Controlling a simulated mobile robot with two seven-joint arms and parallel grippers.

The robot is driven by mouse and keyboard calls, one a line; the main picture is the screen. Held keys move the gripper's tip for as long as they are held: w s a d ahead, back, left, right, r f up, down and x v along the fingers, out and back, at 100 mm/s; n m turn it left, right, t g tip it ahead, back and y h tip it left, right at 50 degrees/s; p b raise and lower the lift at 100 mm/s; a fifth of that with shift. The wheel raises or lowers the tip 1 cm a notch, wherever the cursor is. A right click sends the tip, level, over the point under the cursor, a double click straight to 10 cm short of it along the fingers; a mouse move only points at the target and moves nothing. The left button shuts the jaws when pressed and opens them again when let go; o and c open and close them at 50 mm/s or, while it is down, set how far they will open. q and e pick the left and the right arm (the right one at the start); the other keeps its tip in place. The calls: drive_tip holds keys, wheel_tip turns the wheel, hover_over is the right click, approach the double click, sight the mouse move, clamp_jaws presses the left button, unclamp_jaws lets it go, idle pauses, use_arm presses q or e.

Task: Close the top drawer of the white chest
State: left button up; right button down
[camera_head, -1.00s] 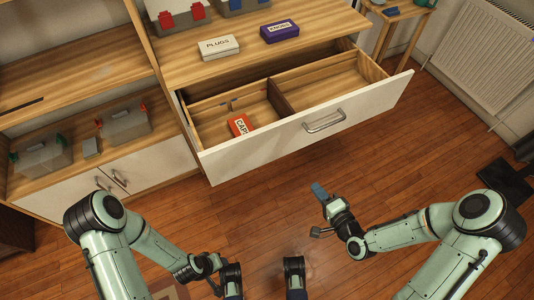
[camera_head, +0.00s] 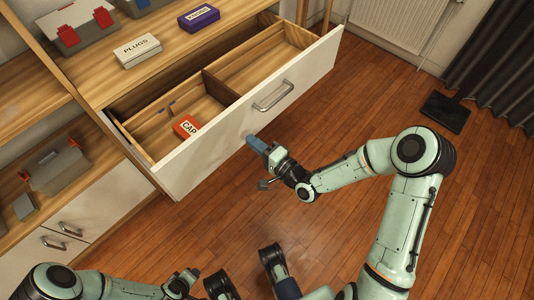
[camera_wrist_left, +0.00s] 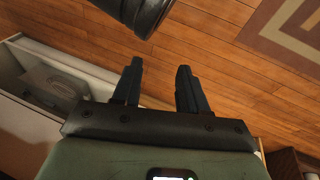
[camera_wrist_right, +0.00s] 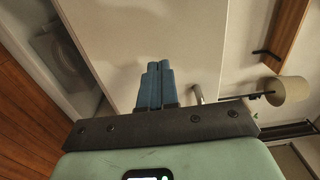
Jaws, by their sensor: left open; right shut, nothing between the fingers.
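The top drawer (camera_head: 232,132) of the white chest stands pulled out, with its white front and silver bar handle (camera_head: 273,95). My right gripper (camera_head: 254,142) is shut and empty, its blue fingertips at the drawer front, left of and below the handle. In the right wrist view the shut fingers (camera_wrist_right: 155,80) point at the white front (camera_wrist_right: 160,35), with the handle (camera_wrist_right: 197,95) to their right. I cannot tell whether they touch it. My left gripper (camera_head: 187,281) is low in the head view; the left wrist view shows it open (camera_wrist_left: 159,72) and empty over the floor.
An orange-red CAP box (camera_head: 186,127) lies inside the drawer. The PLUGS box (camera_head: 137,50) and a purple box (camera_head: 199,18) sit on the top. A clear bin (camera_head: 58,167) stands on the shelf at left. The floor (camera_head: 330,110) right of the drawer is clear.

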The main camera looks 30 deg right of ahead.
sight(237, 130)
use_arm(q)
drive_tip(key=shift+s+a+f+g+b, duration=0.15)
drive_tip(key=shift+s+f+g+b, duration=0.15)
drive_tip(key=shift+s+f, duration=0.35)
drive_tip(key=shift+s+a+f+g+b, duration=0.1)
drive_tip(key=shift+s+f+g+b, duration=0.15)
drive_tip(key=shift+s+f, duration=0.4)
use_arm(e)
drive_tip(key=shift+x, duration=2.15)
